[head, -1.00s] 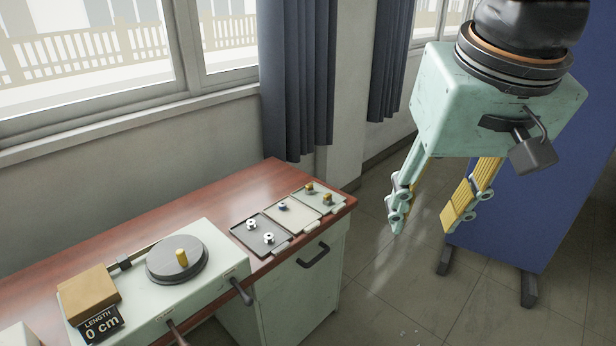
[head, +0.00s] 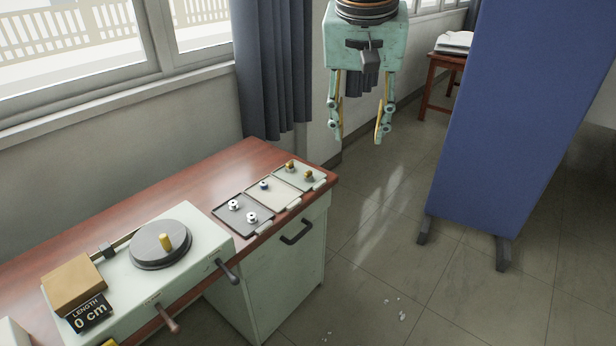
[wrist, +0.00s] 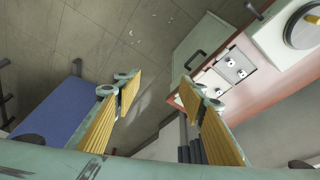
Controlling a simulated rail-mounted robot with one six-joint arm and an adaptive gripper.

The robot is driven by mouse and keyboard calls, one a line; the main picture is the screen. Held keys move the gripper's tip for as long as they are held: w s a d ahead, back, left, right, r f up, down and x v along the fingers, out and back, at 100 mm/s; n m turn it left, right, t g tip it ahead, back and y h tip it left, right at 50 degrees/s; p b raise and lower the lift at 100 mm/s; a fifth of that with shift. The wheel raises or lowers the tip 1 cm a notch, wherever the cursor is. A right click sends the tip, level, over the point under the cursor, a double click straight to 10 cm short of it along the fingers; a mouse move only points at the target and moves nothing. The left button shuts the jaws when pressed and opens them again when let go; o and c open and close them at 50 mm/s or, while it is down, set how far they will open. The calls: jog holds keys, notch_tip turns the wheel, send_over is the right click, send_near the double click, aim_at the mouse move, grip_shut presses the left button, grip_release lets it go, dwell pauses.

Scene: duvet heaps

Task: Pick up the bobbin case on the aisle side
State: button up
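Two small brass-coloured pieces, which look like bobbin cases, stand on the pale green far tray (head: 288,180) at the right end of the wooden desk. The aisle-side bobbin case (head: 309,175) is nearer the desk's front edge. The other bobbin case (head: 290,166) is nearer the window. My gripper (head: 358,139) is open and empty, pointing down, in the air beyond the desk's right end. In the wrist view its fingers (wrist: 161,92) are spread with nothing between them. I cannot make out the brass pieces there; the right finger covers part of the desk end.
A dark tray (head: 225,217) holds two white spools, and a cream tray (head: 278,198) holds a blue one. A winding machine (head: 203,236) with a round plate fills the desk's left part. A blue screen (head: 500,110) stands right. Floor between is mostly clear.

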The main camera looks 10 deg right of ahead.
jog(key=w+a+f+m+p, duration=0.1)
jog(key=w+a+f+m, duration=0.1)
jog(key=w+f, duration=0.7)
jog(key=w+a+f+m+h+p, duration=0.1)
jog(key=w+a+f+m, duration=0.1)
jog(key=w+f, duration=0.7)
jog(key=w+a+f+m+p, duration=0.1)
jog(key=w+f, duration=0.8)
jog(key=w, duration=1.1)
jog(key=shift+w+a+f+m+h, duration=0.15)
jog(key=shift+w+a+m+h, duration=0.25)
jog(key=shift+a, duration=0.2)
jog(key=shift+f, duration=0.1)
send_over(308, 173)
jog(key=s+a, duration=0.1)
jog(key=a, duration=0.1)
jog(key=shift+s+d+f+b, duration=0.1)
jog(key=shift+f+b, duration=0.15)
jog(key=shift+f, duration=1.7)
jog(key=shift+d+f+b, duration=0.1)
jog(key=shift+f+b, duration=0.1)
jog(key=shift+f, duration=1.75)
jog(key=shift+f, duration=0.1)
jog(key=shift+b+x, duration=0.5)
jog(key=shift+x, duration=2)
